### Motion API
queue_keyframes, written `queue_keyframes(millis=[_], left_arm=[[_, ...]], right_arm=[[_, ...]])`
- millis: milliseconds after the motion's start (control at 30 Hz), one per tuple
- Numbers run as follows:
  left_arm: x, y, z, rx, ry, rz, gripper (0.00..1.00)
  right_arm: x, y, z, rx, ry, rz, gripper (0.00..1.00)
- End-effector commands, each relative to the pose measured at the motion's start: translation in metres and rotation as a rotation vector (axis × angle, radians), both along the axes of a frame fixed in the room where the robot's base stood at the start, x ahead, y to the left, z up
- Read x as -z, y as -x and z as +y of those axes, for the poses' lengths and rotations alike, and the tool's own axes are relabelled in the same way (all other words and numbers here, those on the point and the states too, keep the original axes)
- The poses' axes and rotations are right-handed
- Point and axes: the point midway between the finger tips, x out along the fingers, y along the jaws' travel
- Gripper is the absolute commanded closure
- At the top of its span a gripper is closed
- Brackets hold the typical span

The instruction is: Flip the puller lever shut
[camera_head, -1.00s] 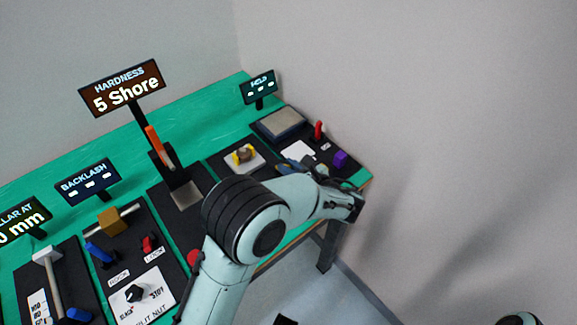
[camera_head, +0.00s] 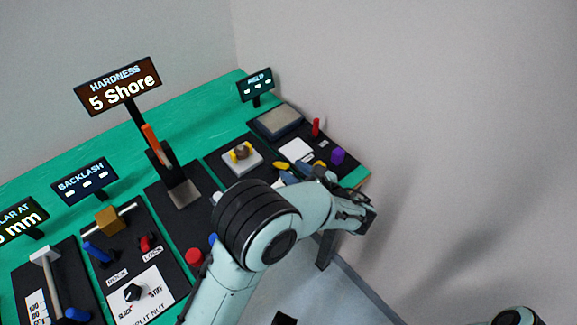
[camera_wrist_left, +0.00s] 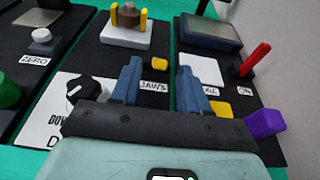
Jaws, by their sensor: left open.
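The puller has two yellow jaws around a brown hub on a pale block (camera_head: 241,156); it also shows at the top of the left wrist view (camera_wrist_left: 125,35). A small yellow lever tip (camera_wrist_left: 158,63) stands beside the JAWS label, and it also shows in the head view (camera_head: 281,165). My left gripper (camera_wrist_left: 160,70) is open and empty, its blue fingers apart on either side of the yellow tip in the picture. In the head view the left gripper (camera_head: 297,168) is over the board beside the tip. Contact cannot be told. The lever's lower part is hidden.
A red lever (camera_wrist_left: 255,60), a purple knob (camera_wrist_left: 263,123) and another yellow piece (camera_wrist_left: 221,109) stand to the right. A black dial (camera_wrist_left: 83,92) is at the left. A grey pad (camera_head: 279,120) lies behind. The wall is close on the right.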

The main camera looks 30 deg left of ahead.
Motion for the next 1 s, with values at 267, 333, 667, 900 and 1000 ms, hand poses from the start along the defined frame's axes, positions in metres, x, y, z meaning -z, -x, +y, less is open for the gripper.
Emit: queue_keyframes(millis=[267,333,667,900,1000], left_arm=[[-0.017,0.023,-0.058,0.004,-0.001,0.000,0.55],[-0.020,0.028,-0.069,0.003,0.000,0.000,0.55],[-0.026,0.037,-0.090,0.000,0.000,0.001,0.55],[-0.026,0.037,-0.090,0.000,0.000,0.001,0.55],[-0.026,0.037,-0.090,0.000,0.000,0.001,0.55]], right_arm=[[-0.004,0.001,0.000,-0.001,-0.001,0.006,0.36],[-0.004,0.001,0.000,-0.001,-0.001,0.007,0.36],[-0.005,0.002,0.000,-0.002,-0.001,0.009,0.36],[-0.005,0.002,0.000,-0.002,-0.001,0.009,0.36],[-0.005,0.002,0.000,-0.002,-0.001,0.009,0.36]])
